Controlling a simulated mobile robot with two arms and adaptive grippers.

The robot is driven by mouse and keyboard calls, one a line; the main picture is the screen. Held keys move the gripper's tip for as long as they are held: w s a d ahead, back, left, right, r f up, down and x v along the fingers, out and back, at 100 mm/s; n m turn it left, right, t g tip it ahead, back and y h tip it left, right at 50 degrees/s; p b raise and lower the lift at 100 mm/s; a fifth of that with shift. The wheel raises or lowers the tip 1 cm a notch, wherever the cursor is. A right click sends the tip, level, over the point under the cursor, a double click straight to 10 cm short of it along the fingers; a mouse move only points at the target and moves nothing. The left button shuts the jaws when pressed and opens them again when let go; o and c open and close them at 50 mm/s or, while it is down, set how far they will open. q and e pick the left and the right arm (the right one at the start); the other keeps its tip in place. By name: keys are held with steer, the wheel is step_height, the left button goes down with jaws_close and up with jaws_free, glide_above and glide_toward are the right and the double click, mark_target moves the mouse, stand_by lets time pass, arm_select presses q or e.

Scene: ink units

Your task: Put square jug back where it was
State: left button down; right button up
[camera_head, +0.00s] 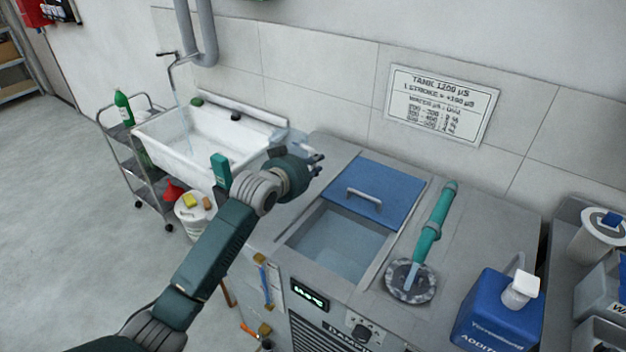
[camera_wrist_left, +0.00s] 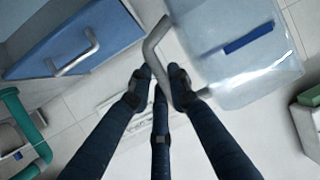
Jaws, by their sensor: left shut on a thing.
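The square jug (camera_wrist_left: 248,62) is clear, with a blue stripe on its side and a grey bent handle (camera_wrist_left: 152,46). In the left wrist view my left gripper (camera_wrist_left: 160,86) is shut on that handle, with the jug body to the right of the fingers. In the head view my left gripper (camera_head: 316,165) is at the left rear of the tank unit. Pale clear parts of the jug (camera_head: 286,137) show behind it; the rest is hidden by my gripper. My right gripper is in neither view.
The water tank (camera_head: 338,243) is half open under a blue lid (camera_head: 376,188). A teal hand tool (camera_head: 432,228) stands right of it. A blue additive container (camera_head: 492,318) is at front right. A white sink (camera_head: 205,143) and a trolley (camera_head: 150,178) are to the left.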

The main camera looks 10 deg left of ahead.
arm_select(q)
steer(key=shift+f, duration=2.95)
steer(key=shift+f, duration=0.2)
steer(key=c, duration=1.6)
jaws_free()
steer(key=shift+c, duration=0.2)
steer(key=shift+r, duration=0.1)
steer(key=v, duration=1.2)
